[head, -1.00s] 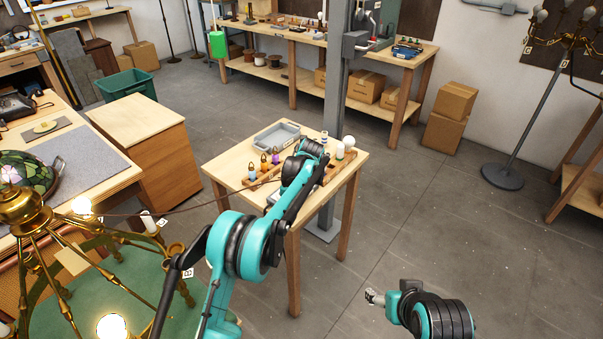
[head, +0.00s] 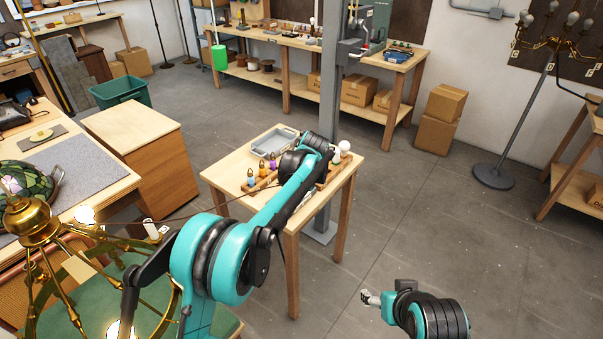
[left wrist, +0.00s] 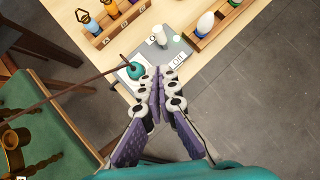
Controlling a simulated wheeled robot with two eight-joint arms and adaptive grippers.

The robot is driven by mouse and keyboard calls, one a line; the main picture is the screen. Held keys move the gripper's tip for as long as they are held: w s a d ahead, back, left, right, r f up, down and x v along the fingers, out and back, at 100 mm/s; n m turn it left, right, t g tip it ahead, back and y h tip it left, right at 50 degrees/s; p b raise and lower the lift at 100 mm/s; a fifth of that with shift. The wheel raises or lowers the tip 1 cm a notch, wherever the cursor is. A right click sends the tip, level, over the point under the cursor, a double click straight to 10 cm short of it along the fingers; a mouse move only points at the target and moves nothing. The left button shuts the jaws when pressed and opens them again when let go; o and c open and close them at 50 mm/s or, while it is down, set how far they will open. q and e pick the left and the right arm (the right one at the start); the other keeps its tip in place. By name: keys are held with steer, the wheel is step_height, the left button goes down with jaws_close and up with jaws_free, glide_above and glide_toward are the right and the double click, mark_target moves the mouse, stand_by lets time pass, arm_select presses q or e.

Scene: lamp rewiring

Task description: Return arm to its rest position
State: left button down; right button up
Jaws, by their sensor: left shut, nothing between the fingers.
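My left arm (head: 215,255) reaches from the lower left of the head view over the small wooden table (head: 225,163). Its gripper is hidden there behind my own arm. In the left wrist view my left gripper (left wrist: 158,86) is shut and empty, above the table edge and a grey pad (left wrist: 178,58). A teal ball-shaped piece (left wrist: 135,70) with a brown cord (left wrist: 75,88) lies just beyond the fingertips; I cannot tell whether they touch. A white cylinder (left wrist: 159,35) stands on the pad. My right gripper (head: 370,297) is low at the right over bare floor, too small to read.
A brass chandelier (head: 30,220) stands at the lower left, close to my left arm. The table holds a grey tray (head: 272,142) and wooden racks with coloured pieces and bulbs. A grey post (head: 328,95) rises behind it.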

arm_select(q)
steer(key=shift+w+d, duration=0.1)
stand_by(0.3)
steer(key=s+a+r+n+b, duration=0.1)
steer(key=s+a+r+n, duration=0.1)
steer(key=s+a+n, duration=0.4)
steer(key=s+a+r+n+b, duration=0.15)
steer(key=s+n, duration=0.25)
steer(key=s, duration=0.5)
steer(key=s+a+r+n, duration=0.3)
steer(key=s+a+n, duration=0.1)
steer(key=s+n, duration=0.25)
steer(key=s+a+f+n, duration=0.1)
steer(key=s+f+n, duration=0.2)
steer(key=s+n, duration=0.2)
steer(key=s+a+f+n+h+b, duration=0.1)
steer(key=s+n, duration=0.4)
steer(key=s, duration=0.5)
steer(key=s+a+f+n+b, duration=0.1)
steer(key=s+a+f+n, duration=0.1)
steer(key=s+f+n, duration=0.3)
steer(key=shift+s+a+f+h, duration=0.25)
steer(key=shift+s+f, duration=0.3)
steer(key=shift+s, duration=0.7)
